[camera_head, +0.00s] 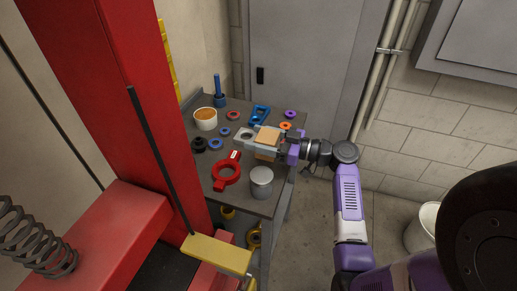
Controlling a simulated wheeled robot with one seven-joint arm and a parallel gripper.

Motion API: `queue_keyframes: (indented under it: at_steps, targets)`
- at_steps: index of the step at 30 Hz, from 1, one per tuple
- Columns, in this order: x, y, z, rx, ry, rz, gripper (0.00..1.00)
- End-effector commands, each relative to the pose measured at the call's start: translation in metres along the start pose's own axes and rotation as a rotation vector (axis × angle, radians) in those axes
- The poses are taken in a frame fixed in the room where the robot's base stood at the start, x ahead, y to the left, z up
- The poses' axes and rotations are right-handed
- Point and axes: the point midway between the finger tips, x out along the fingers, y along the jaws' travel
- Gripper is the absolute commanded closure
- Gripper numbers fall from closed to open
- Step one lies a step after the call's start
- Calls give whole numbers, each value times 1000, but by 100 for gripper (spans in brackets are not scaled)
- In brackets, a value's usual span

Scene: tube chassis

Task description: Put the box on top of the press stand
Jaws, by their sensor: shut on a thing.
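A small tan box (268,135) is between the fingers of my gripper (263,144), over the grey workbench. My gripper reaches in from the right and is shut on the box. Whether the box touches the bench or hangs above it, I cannot tell. A large red press-like frame (105,70) fills the left side, with a red block (105,225) at its lower part. Which part is the press stand is not clear from this view.
The grey workbench (262,207) holds a silver can (261,180), a red clamp-like tool (226,174), an orange-filled cup (205,119), a blue upright peg (219,92) and several coloured rings. A yellow block (217,253) and a coil spring (35,243) are by the red frame.

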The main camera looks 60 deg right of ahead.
Motion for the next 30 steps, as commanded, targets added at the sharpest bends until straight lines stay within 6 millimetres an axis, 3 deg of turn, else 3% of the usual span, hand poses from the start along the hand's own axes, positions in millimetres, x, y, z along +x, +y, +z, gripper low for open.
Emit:
queue_keyframes:
  at_steps: [12,26,27,30]
  targets:
    - [0,1,42,1,1,2,96]
    - [0,0,50,-2,2,1,96]
    - [0,0,50,-1,1,1,36]
    - [0,0,49,-1,0,1,18]
